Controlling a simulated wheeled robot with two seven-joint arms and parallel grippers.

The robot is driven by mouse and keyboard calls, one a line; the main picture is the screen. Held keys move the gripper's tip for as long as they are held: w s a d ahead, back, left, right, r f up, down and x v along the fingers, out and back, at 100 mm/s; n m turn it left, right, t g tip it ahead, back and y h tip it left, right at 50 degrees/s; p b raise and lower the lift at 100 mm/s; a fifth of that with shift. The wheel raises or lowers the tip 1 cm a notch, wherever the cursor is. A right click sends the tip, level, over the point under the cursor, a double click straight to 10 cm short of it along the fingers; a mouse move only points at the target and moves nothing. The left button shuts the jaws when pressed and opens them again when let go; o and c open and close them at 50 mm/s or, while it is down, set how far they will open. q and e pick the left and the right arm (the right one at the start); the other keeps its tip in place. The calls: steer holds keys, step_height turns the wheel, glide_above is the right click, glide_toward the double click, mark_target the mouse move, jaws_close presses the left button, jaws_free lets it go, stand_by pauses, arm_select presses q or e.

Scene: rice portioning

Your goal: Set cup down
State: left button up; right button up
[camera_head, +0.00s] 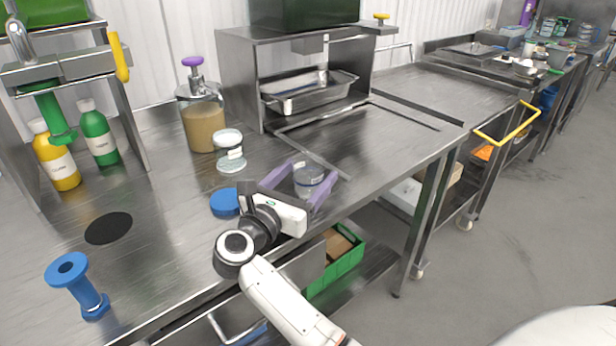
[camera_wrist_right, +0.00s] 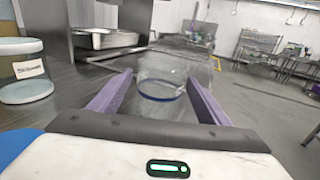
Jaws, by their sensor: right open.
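A clear cup (camera_head: 308,184) with a blue band stands on the steel table near its front edge. My right gripper (camera_head: 313,174) has long purple fingers, spread open, one on each side of the cup. In the right wrist view the cup (camera_wrist_right: 160,78) sits between the fingertips, with its blue band low and a visible gap to the fingers. It looks upright. The right gripper (camera_wrist_right: 158,85) also shows there. My left gripper is not in view.
A white-lidded labelled container (camera_head: 229,150) stands left of the gripper, with a blue lid (camera_head: 225,202) closer. A purple-topped jar (camera_head: 201,118) stands behind. A steel tray (camera_head: 309,92) sits under the dispenser. The tabletop (camera_head: 385,150) right of the cup is clear.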

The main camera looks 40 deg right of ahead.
mark_target(314, 167)
steer(key=x, duration=0.4)
steer(key=shift+w+d+p, duration=0.2)
steer(key=shift+d+p, duration=0.1)
steer(key=shift+c, duration=0.4)
steer(key=c, duration=1.1)
steer(key=shift+r, duration=0.1)
steer(key=shift+c, duration=0.2)
